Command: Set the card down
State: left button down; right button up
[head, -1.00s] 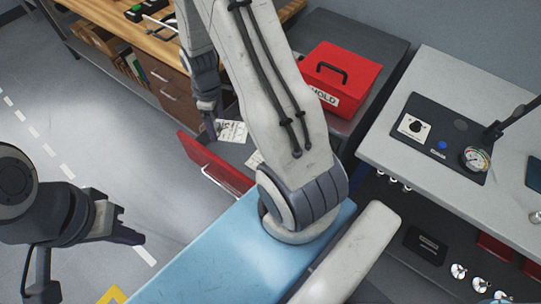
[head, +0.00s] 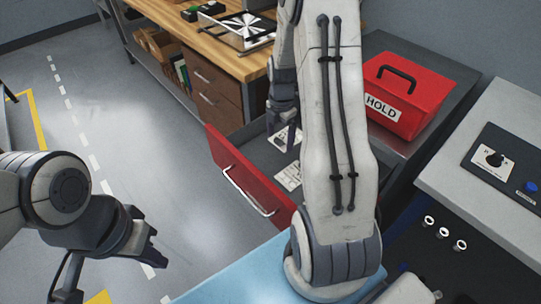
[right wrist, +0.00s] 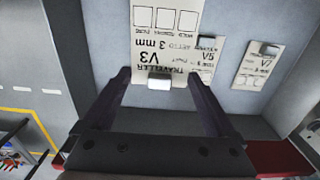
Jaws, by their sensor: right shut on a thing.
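The V3 traveller card (right wrist: 165,45), white with black print and boxes, is between the fingers of my right gripper (right wrist: 162,85), which is shut on it at a small pale tab. In the head view my right gripper (head: 283,118) points down over the open red-fronted drawer (head: 240,172). A white card (head: 281,139) shows at its fingertips; I cannot tell whether it is the held one. Two other cards, V5 (right wrist: 207,62) and V7 (right wrist: 256,66), lie beyond the V3 card, which partly overlaps V5. My left gripper (head: 150,245) is open and empty over the floor.
Another white card (head: 288,177) lies in the drawer. A red HOLD box (head: 410,95) stands on the grey cabinet top to the right. A wooden bench (head: 235,60) is behind. A grey bench with a dark panel (head: 510,165) is at far right.

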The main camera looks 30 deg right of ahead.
send_over(259, 159)
notch_tip(259, 159, down, 4)
jog(key=shift+f, duration=2.05)
jog(key=shift+f, duration=0.1)
jog(key=o, duration=1)
jog(key=shift+f, duration=0.1)
